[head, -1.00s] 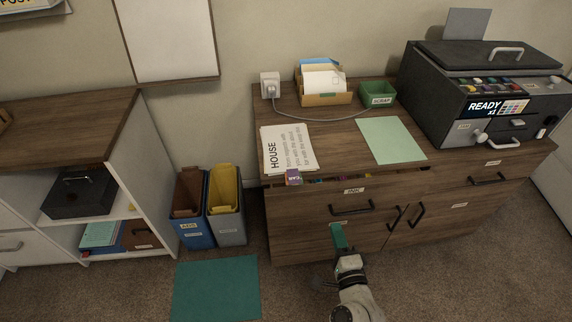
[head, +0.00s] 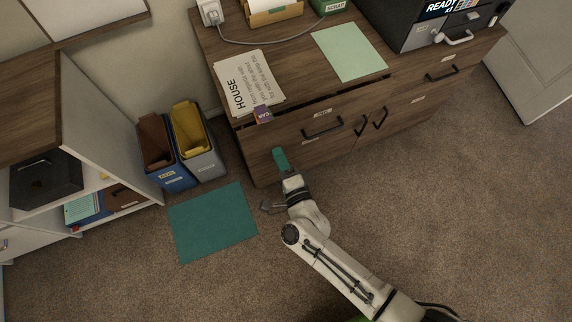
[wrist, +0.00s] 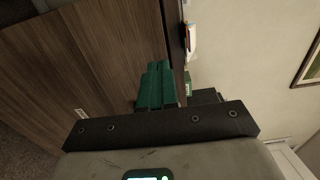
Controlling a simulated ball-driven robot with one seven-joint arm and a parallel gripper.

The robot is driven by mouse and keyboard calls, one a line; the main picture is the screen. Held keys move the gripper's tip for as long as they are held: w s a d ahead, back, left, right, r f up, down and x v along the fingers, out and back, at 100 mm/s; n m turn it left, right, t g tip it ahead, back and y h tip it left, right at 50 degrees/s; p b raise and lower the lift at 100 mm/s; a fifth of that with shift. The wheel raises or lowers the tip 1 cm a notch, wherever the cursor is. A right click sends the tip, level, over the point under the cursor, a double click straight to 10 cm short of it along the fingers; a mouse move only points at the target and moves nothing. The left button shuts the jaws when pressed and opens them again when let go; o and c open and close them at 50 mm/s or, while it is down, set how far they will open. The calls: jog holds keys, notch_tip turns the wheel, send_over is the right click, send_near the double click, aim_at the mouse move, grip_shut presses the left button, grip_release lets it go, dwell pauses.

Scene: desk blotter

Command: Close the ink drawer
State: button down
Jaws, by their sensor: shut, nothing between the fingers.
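The ink drawer (head: 294,133) is the wide wooden front with a black bar handle (head: 323,128) and a small white label, at the upper left of the cabinet. A thin dark gap shows between its top edge and the cabinet top; no contents can be made out. My gripper (head: 279,159) has teal fingers, shut and empty. In the head view it is in front of the cabinet's left end, left of and below the handle; contact cannot be told. In the wrist view the fingers (wrist: 157,87) are together beside the wooden front.
Blue and grey bins (head: 204,164) stand left, with a teal mat (head: 212,222) on the floor. The carpet at right is clear.

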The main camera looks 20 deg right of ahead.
aim_at(268, 130)
jog(key=w, duration=0.6)
jog(key=w+b, duration=0.1)
jog(key=w, duration=0.3)
jog(key=shift+w+b, duration=0.2)
jog(key=shift+b, duration=0.2)
jog(key=shift+w+r, duration=0.15)
